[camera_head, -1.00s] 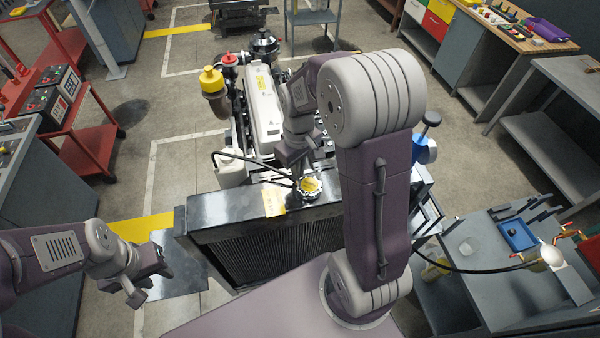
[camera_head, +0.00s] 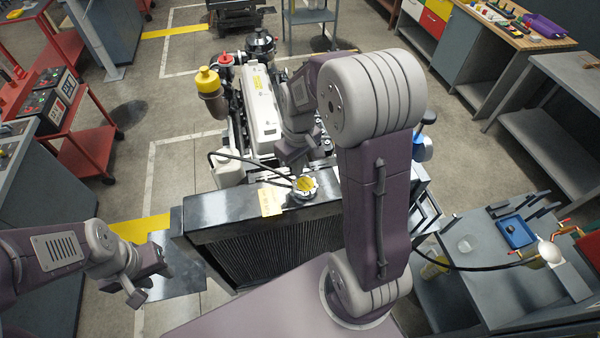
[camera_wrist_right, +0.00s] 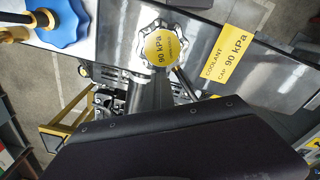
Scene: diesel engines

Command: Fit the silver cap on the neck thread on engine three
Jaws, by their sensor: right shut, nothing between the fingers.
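The silver cap (camera_head: 305,186) with a round yellow face sits on top of the black radiator of the engine in front of me. In the right wrist view the scalloped silver cap (camera_wrist_right: 163,47) reads "90 kPa". The neck thread is hidden under it. My right gripper (camera_head: 297,163) is just above and behind the cap, pointing down at it. It is shut and empty, and its narrow dark fingers (camera_wrist_right: 150,92) end close to the cap's edge. My left gripper (camera_head: 138,287) hangs at the lower left, away from the engine; its finger gap is unclear.
A yellow coolant label (camera_head: 270,201) lies beside the cap. A thin black hose (camera_head: 245,160) arches close to it. A blue knob (camera_wrist_right: 58,20) shows in the wrist view. A grey bench (camera_head: 485,290) with a blue tray (camera_head: 515,231) stands at right.

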